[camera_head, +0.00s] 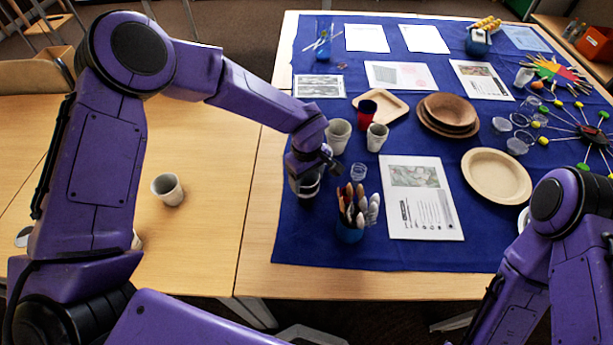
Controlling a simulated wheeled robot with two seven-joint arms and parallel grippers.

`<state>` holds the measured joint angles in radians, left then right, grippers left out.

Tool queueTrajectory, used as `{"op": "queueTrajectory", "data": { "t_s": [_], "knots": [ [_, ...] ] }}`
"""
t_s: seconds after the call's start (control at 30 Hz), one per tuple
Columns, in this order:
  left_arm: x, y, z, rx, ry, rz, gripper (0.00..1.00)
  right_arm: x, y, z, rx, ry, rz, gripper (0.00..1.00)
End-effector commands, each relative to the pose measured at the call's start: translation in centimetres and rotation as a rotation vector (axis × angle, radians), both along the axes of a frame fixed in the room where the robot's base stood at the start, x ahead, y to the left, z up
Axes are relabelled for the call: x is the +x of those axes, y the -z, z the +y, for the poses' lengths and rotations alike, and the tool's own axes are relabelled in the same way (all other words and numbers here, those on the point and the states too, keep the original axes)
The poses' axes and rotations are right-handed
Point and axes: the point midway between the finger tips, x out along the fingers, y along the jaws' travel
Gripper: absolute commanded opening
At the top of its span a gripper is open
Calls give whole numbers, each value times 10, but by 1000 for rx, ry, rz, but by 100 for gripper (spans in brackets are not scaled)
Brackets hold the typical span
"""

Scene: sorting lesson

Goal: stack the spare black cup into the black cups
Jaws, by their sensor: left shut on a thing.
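My left gripper (318,166) reaches over the left edge of the blue cloth and is shut on a dark cup (304,186). The cup shows a pale glint along its rim, and my gripper hides part of it. I cannot tell whether it is one cup or several nested, or whether it touches the cloth. No separate stack of black cups shows clearly. My right arm comes in at the lower right, and its gripper is not in view.
Close by are a brush pot (350,232), a small clear cup (358,172), two pale cups (338,137) (377,138) and a red cup (366,112). Another pale cup (168,189) is on the left table. Brown bowls (448,113), a plate (496,177) and a printed sheet (420,198) lie rightward.

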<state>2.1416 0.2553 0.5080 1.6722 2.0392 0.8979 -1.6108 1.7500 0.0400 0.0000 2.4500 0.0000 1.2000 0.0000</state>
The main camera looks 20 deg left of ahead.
Motion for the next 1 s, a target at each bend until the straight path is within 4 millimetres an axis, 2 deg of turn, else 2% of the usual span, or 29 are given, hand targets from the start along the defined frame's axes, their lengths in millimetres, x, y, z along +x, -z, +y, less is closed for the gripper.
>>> {"op": "queueTrajectory", "data": {
  "t_s": [0.3, 0.33, 0.37, 0.4, 0.67, 0.73, 0.8, 0.87, 1.0],
  "knots": [
    [-2, 10, 1, 2, 0, 6, 41, 0, 2, 0, 0, 0, 0, 43],
    [-2, 10, 1, 2, 0, 6, 78, 0, 2, 0, 0, 0, 0, 43],
    [-2, 11, 1, 2, 0, 6, 88, 0, 2, 0, 0, 0, 0, 43],
    [-2, 10, 1, 2, 0, 6, 93, 0, 2, 0, 0, 0, 0, 43],
    [-1, 8, 0, 1, 0, 3, 93, 0, 2, 0, 0, 0, 0, 43],
    [-1, 2, 0, 1, 1, 2, 93, 0, 0, 0, 0, 0, 0, 43],
    [0, -9, 0, 2, 0, -1, 93, 0, -4, 0, 0, 0, 0, 43],
    [0, -20, 0, -2, -2, -1, 93, 0, 1, 0, 0, 0, 0, 43],
    [0, -59, 0, -3, -2, -3, 93, 0, 6, 0, 0, 0, 0, 43]
  ]
}}
